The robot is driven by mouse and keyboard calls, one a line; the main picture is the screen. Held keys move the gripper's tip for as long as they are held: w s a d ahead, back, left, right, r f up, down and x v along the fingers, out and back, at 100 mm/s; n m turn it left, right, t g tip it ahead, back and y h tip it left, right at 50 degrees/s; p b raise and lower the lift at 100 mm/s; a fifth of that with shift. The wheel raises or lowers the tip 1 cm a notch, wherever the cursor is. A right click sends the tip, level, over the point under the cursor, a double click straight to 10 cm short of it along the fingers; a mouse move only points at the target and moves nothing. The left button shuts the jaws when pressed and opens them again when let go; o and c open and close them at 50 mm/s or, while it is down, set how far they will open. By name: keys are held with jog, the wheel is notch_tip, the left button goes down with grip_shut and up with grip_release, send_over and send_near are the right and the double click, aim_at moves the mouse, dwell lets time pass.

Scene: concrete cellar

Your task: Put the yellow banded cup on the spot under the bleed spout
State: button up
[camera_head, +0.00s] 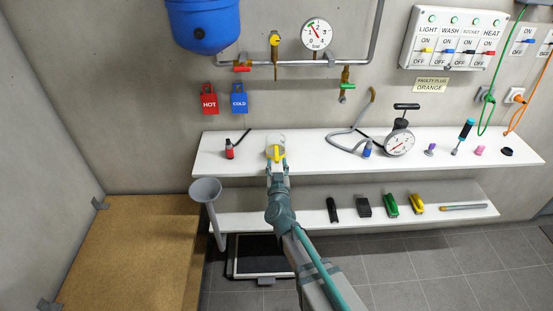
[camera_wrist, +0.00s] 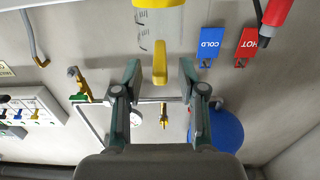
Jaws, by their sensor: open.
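The clear cup with a yellow band and yellow handle (camera_head: 276,150) stands upright on the upper white shelf (camera_head: 315,150), left of its middle. In the wrist view, its handle (camera_wrist: 160,64) points toward my gripper, between the fingertips. My gripper (camera_head: 277,167) is open in front of the cup; its fingers flank the handle (camera_wrist: 160,76), and I see no grip on it. On the wall pipe, a brass valve with a green handle (camera_head: 347,86) has a downward outlet. It may be the bleed spout, but I see no label. No marked spot is clear to me.
A red-black bottle (camera_head: 229,150) stands left of the cup. A grey hose (camera_head: 345,143) and a gauge pump (camera_head: 399,140) are on the right. The shelf between cup and hose looks mostly clear.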

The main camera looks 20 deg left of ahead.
jog(key=v, duration=0.5)
jog(key=shift+b, duration=0.35)
jog(key=s+d+f+g, duration=0.1)
jog(key=d+f+g, duration=0.1)
jog(key=d+f, duration=0.35)
jog(key=s+d+f+n+g+h, duration=0.1)
jog(key=d+f+g, duration=0.15)
jog(key=f, duration=0.65)
jog(key=s+d+f+g, duration=0.1)
jog(key=d+f+g, duration=0.15)
jog(key=f, duration=0.45)
jog(key=s+d+f+m+g+h, duration=0.15)
jog(key=s+d+f+g, duration=0.45)
jog(key=s+d+f, duration=0.7)
jog(key=s+d+f+m+g+h, duration=0.2)
jog(key=s+d+g, duration=0.3)
jog(key=s+d, duration=0.4)
jog(key=s+d+f+m+g+h, duration=0.2)
jog(key=s+d, duration=0.6)
jog(key=s, duration=0.9)
notch_tip(320, 180, down, 2)
jog(key=g, duration=0.3)
jog(key=shift+d+f, duration=0.2)
jog(key=shift+d, duration=0.15)
